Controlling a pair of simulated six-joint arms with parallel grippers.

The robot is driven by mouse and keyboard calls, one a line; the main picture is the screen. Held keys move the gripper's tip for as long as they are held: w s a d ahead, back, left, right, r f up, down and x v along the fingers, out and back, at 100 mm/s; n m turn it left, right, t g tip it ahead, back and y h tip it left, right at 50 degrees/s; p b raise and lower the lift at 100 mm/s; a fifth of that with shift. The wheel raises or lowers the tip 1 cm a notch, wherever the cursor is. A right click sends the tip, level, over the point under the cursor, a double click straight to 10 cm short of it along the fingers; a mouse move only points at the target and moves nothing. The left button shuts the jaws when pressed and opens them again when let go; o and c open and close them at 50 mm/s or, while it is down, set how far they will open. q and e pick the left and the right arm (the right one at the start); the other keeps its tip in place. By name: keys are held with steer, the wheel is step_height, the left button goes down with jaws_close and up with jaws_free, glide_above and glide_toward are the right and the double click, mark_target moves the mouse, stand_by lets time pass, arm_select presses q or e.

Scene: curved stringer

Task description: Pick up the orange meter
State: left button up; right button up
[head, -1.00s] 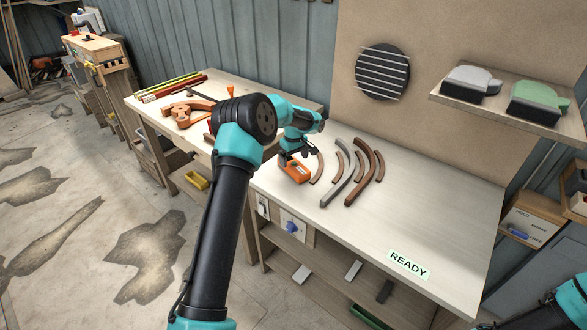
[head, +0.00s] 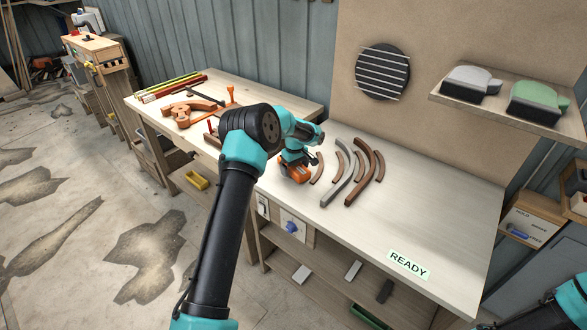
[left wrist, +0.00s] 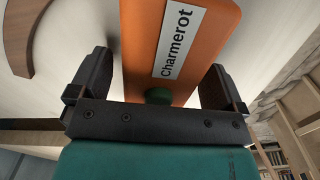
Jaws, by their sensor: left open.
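The orange meter (head: 295,174) lies on the light workbench near its left front edge. It is partly hidden by my left gripper (head: 290,168) in the head view. In the left wrist view the orange meter (left wrist: 188,50) shows a white "Charmerot" label and a green round part near the gripper's palm. My left gripper's dark fingers (left wrist: 158,90) are open, one on each side of the meter, with a gap visible on both sides. Part of my right arm shows at the lower right corner of the head view; its gripper is not seen.
Several curved brown and grey strips (head: 358,175) lie just right of the meter. A READY sign (head: 409,264) is at the bench's front right, with clear bench around it. A blue knob (head: 291,226) is on the bench front. A second table (head: 250,88) with clamps stands at left.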

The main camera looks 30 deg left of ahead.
arm_select(q)
steer(key=c, duration=1.2)
steer(key=shift+r, duration=0.2)
steer(key=shift+r, duration=1.5)
steer(key=shift+s+d+r, duration=0.15)
steer(key=shift+r, duration=0.05)
steer(key=s+d, duration=0.2)
steer(key=s, duration=0.2)
steer(key=s+d+r, duration=0.1)
steer(key=s+d, duration=0.2)
steer(key=s, duration=0.2)
steer(key=s+d, duration=0.3)
steer(key=s, duration=0.1)
steer(key=shift+s+r, duration=0.15)
steer(key=shift+w+a+f, duration=0.65)
steer(key=shift+w+a, duration=0.75)
steer(key=shift+w, duration=0.9)
steer(key=shift+w+a+f, duration=0.6)
steer(key=shift+w+a, duration=0.75)
steer(key=shift+w, duration=0.9)
steer(key=shift+w+a+f, duration=0.65)
steer(key=shift+w+a, duration=0.75)
steer(key=shift+w, duration=0.9)
